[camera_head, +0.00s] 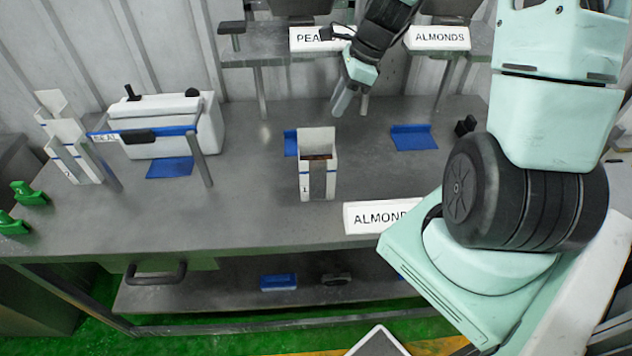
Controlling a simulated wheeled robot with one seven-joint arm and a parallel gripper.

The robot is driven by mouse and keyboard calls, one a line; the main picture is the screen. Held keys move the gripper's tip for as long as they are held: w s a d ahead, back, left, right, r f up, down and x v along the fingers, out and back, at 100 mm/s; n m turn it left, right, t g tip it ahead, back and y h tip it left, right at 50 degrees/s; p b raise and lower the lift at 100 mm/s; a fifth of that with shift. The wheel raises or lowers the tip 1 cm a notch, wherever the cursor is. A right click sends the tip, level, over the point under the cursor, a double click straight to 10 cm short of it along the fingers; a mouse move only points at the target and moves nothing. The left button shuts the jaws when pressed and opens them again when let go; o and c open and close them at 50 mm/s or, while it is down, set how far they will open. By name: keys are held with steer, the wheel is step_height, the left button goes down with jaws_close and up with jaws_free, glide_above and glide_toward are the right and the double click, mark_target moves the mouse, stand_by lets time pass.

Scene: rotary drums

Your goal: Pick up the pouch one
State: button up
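A white, open-topped upright pouch (304,178) with a grey stripe, a blue line and a "1" low on its front stands on the grey table near the middle. Something brown shows inside its mouth. My gripper (342,103) points down behind and slightly right of the pouch, apart from it in the picture. Nothing is visibly held.
Two similar white pouches (72,160) stand at the left. An "ALMONDS" sign (375,216) stands right of the pouch at the front edge.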

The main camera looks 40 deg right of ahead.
mark_target(316, 136)
steer(key=x, duration=0.5)
steer(key=shift+a+f+p, duration=0.1)
steer(key=shift+f+p, duration=0.2)
steer(key=shift+p, duration=0.1)
steer(key=shift+w+a+f+p, duration=0.25)
steer(key=shift+a+f+p, duration=0.15)
steer(key=shift+f, duration=0.2)
steer(key=shift+w+a+f+p, duration=0.25)
steer(key=shift+a+f, duration=0.15)
steer(key=shift+f, duration=0.2)
steer(key=shift+w+a+f+p, duration=0.25)
steer(key=shift+a+f+p, duration=0.15)
steer(key=shift+f, duration=0.2)
steer(key=shift+w+a+f, duration=0.1)
steer(key=shift+f, duration=0.35)
jaws_close()
